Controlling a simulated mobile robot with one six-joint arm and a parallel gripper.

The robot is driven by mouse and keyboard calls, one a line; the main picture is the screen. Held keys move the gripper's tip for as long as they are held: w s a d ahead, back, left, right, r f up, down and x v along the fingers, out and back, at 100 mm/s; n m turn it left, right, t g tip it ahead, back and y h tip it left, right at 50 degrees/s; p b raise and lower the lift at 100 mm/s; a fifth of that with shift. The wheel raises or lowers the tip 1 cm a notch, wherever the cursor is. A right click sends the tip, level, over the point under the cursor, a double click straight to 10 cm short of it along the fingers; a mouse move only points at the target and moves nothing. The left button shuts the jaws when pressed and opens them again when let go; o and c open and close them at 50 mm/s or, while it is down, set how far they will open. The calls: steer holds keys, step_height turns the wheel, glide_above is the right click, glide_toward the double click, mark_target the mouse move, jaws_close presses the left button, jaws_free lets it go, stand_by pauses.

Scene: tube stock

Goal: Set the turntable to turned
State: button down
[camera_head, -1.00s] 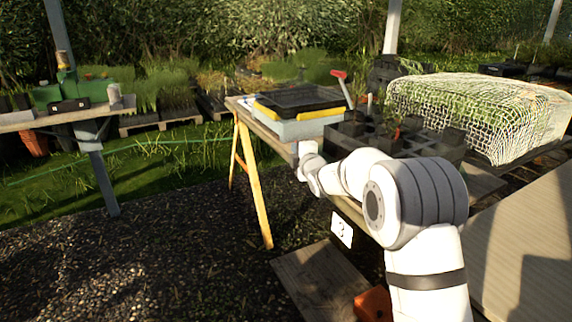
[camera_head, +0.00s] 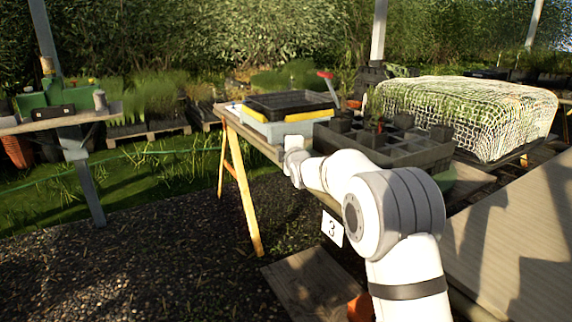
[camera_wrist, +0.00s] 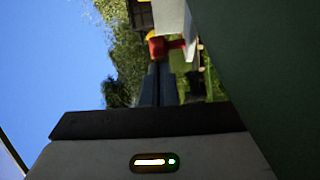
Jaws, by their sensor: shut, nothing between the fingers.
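A dark crate of square pots (camera_head: 385,145) stands on the wooden bench in the head view. A rounded green edge (camera_head: 445,179) shows under its right corner; it may be the turntable, but most of it is hidden by the crate and my arm. My gripper's two dark fingers (camera_wrist: 158,84) are together and empty in the wrist view. In the head view my wrist is at the bench's front edge, left of the crate, and the fingers cannot be made out. A dark green surface (camera_wrist: 265,70) fills the right of the wrist view, close by; I cannot tell what it is.
Stacked black, yellow and grey trays (camera_head: 290,112) sit on the bench's left end, by a red-handled tool (camera_head: 327,78). A netted plant bed (camera_head: 470,112) is behind right. A board (camera_head: 310,285) lies below; gravel at left is open.

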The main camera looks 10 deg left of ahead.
steer(key=s+d+p, duration=0.1)
steer(key=s+d, duration=0.1)
steer(key=s, duration=1)
steer(key=s+d+r+m+g+h+p, duration=0.3)
steer(key=s+d+r+m+p, duration=0.25)
steer(key=d+p, duration=0.35)
steer(key=s+d+r+m+g+h+p, duration=0.2)
steer(key=s+d+r+m+p, duration=0.3)
steer(key=s+d+r+p, duration=0.3)
steer(key=s+d+r+m+g+h+p, duration=0.1)
steer(key=s+d+m+p, duration=0.3)
steer(key=s, duration=0.4)
steer(key=s+d+r+m+g+h+p, duration=0.1)
steer(key=s+d+r+m+g+p, duration=0.3)
steer(key=s+p, duration=0.3)
steer(key=s+d+r+m+g+p, duration=0.3)
steer(key=s+d+m+p, duration=0.1)
steer(key=s, duration=0.7)
steer(key=shift+d+h+p, duration=0.4)
steer(key=shift+d+p, duration=0.2)
steer(key=shift+p, duration=0.5)
